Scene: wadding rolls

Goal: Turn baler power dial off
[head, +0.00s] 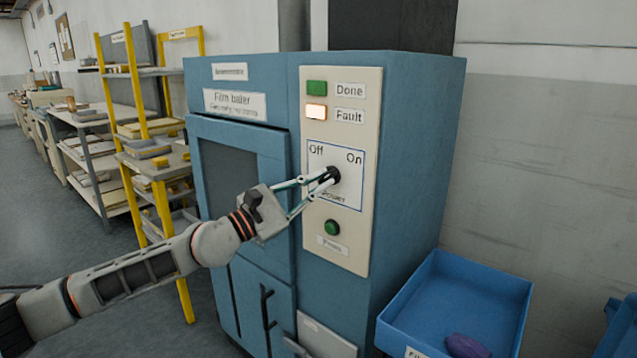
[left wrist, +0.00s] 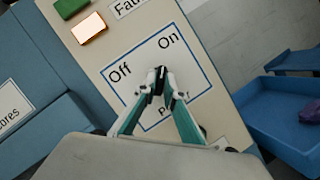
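The film baler (head: 236,105) is a blue cabinet with a cream control panel (head: 350,235). Its power dial (head: 334,174) is black and sits on a white plate marked Off at left and On at right. My left gripper (head: 326,178) reaches the dial from the left, its fingertips at the knob. In the left wrist view the fingertips (left wrist: 158,79) close in on both sides of the black dial (left wrist: 157,86), below and between the Off and On words. The fingers partly hide the dial, so I cannot tell where it points. My right gripper is out of view.
The Fault light (head: 316,112) glows pale orange; the green Done light (head: 317,88) is above it. A green button (head: 332,227) sits below the dial. A blue bin (head: 465,290) holding a purple item stands at right. Yellow-framed shelves (head: 135,100) stand at left.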

